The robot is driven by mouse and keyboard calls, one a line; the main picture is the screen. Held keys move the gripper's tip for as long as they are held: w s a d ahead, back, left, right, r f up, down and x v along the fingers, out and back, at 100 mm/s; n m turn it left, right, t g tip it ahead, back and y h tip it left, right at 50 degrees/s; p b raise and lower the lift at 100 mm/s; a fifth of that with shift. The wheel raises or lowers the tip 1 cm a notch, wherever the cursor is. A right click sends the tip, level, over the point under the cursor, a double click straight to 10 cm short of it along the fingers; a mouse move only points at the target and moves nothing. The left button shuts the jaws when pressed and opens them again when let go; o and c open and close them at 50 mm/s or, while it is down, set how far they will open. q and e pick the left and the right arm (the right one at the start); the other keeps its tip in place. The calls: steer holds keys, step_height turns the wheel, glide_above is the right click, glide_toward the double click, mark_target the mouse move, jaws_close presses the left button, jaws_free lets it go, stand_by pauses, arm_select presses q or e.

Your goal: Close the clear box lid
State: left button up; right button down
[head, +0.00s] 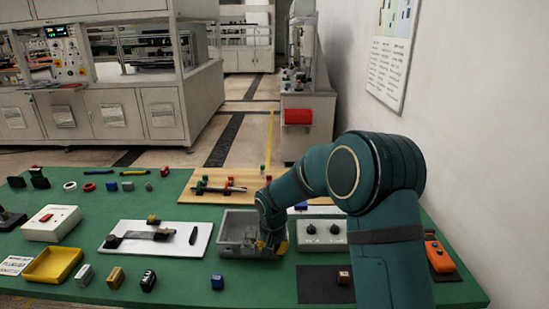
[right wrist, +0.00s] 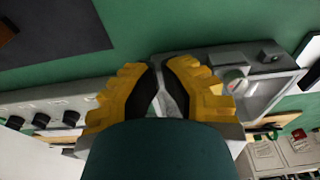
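In the right wrist view the box (right wrist: 289,66) shows a grey rim and a pale interior. A clear lid cannot be made out for certain. My right gripper (head: 270,243) is at the box's right part. In the right wrist view its yellow fingers with black pads (right wrist: 162,68) are close together at the tips, with grey behind the narrow gap. Contact with the box is unclear. My left gripper is not in view.
A grey control box (head: 322,232) with dark knobs stands just right of the box. A white board (head: 130,248) with a dark strip lies to the left. A wooden board (head: 215,196) with rods is behind. A blue block (head: 217,282) sits in front.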

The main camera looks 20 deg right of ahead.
steer(key=s+a+r+p, duration=0.3)
steer(key=s+r, duration=0.3)
steer(key=s, duration=0.2)
steer(key=shift+s+a+r+p, duration=0.2)
steer(key=shift+s+a+p, duration=0.15)
steer(key=shift+a, duration=0.25)
steer(key=s+a+f+n+y, duration=0.1)
steer(key=s+a+f+y, duration=0.1)
steer(key=s+a+f, duration=0.4)
steer(key=s+a+f+n+y, duration=0.2)
steer(key=s+a+f, duration=0.4)
steer(key=f, duration=0.8)
steer(key=s, duration=0.3)
steer(key=shift+a+f+n+y, duration=0.3)
steer(key=shift+a+f+y, duration=0.05)
steer(key=shift+f+y, duration=0.05)
steer(key=shift+s, duration=0.1)
